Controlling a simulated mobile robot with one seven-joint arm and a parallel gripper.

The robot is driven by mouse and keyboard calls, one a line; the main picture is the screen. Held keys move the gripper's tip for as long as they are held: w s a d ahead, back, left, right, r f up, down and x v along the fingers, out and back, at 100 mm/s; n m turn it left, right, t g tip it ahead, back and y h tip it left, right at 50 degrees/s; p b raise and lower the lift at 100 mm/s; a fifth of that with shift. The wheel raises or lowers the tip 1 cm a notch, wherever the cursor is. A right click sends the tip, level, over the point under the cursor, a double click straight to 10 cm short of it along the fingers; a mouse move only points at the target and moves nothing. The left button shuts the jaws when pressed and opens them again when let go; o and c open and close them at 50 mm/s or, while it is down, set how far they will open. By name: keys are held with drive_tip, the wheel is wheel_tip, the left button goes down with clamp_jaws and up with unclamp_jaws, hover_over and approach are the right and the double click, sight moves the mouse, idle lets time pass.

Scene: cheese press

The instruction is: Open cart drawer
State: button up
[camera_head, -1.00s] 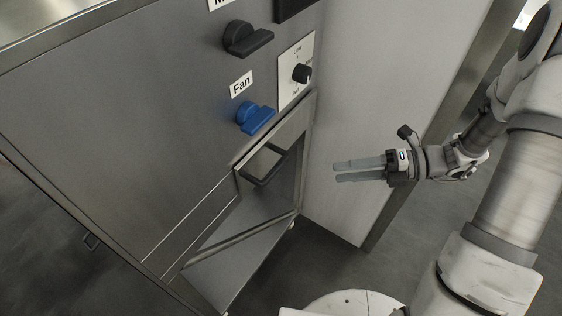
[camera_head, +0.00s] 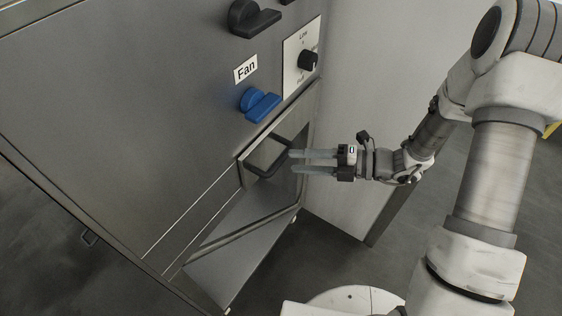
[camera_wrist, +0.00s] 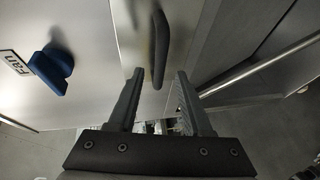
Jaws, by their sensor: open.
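The cart drawer (camera_head: 292,128) is a narrow steel front panel at the cart's right edge, below the blue fan knob, and it looks shut. Its dark bar handle (camera_head: 268,167) sticks out from the panel. My gripper (camera_head: 293,161) is open and empty, with its fingertips just right of the handle in the head view. In the wrist view the handle (camera_wrist: 159,48) stands upright ahead of and between the two fingers (camera_wrist: 157,88). I see no clear contact between fingers and handle.
The blue fan knob (camera_head: 260,103), a black knob (camera_head: 253,18) and a small dial (camera_head: 308,61) stick out above the drawer. An open-sided lower shelf (camera_head: 235,275) is below. A pale panel (camera_head: 375,100) stands behind my gripper.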

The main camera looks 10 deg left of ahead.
sight(284, 161)
drive_tip(key=a, duration=0.3)
drive_tip(key=a+f, duration=0.1)
drive_tip(key=a, duration=0.1)
drive_tip(key=shift+b, duration=0.35)
clamp_jaws()
idle(1.1)
